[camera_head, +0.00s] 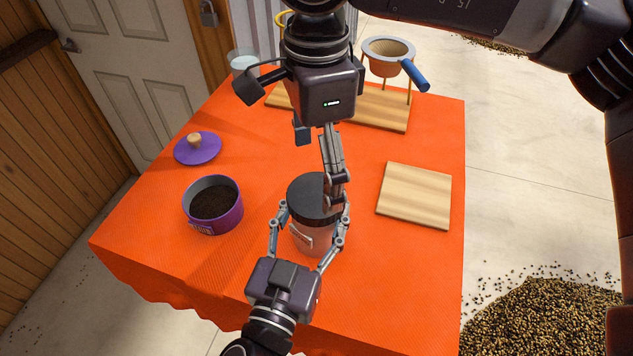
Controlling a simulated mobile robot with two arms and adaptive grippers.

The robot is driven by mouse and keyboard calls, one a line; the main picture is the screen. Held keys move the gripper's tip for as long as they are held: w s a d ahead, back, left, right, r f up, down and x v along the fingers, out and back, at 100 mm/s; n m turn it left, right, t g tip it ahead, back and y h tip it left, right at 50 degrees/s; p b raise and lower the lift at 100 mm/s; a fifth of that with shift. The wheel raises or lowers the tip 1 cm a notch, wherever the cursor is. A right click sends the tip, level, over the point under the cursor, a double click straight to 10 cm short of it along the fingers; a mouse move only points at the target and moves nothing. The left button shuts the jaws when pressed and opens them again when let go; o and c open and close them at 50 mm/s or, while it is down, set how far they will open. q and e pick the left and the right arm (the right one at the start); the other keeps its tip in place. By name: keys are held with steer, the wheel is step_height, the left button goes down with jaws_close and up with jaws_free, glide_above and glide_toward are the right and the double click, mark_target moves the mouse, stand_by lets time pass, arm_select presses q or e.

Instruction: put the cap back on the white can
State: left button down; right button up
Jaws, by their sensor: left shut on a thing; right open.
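The can (304,240), pale with an orange-pink tint and a small label, stands upright near the front middle of the orange table. The black cap (307,192) sits on top of it; I cannot tell whether it is fully seated. My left gripper (313,224) is shut around the can from the front, one finger on each side. My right gripper (334,190) comes down from above, open, with its visible fingers at the right side of the cap. I cannot tell whether they touch it. The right gripper hides part of the cap.
A purple pot (230,219) of dark grounds stands left of the can, with a purple lid (188,154) behind it. A bare wooden board (415,195) lies at right. A strainer with a blue handle (415,75) stands on a wooden base (385,108) behind, near a glass container (238,62).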

step_height(320, 180, up, 6)
steer(key=shift+r, duration=0.25)
arm_select(q)
steer(key=c, duration=0.6)
jaws_free()
steer(key=shift+c, duration=0.2)
steer(key=shift+s, duration=0.1)
steer(key=v, duration=1)
steer(key=shift+s, duration=0.2)
steer(key=shift+v, duration=0.75)
steer(key=shift+a, duration=0.1)
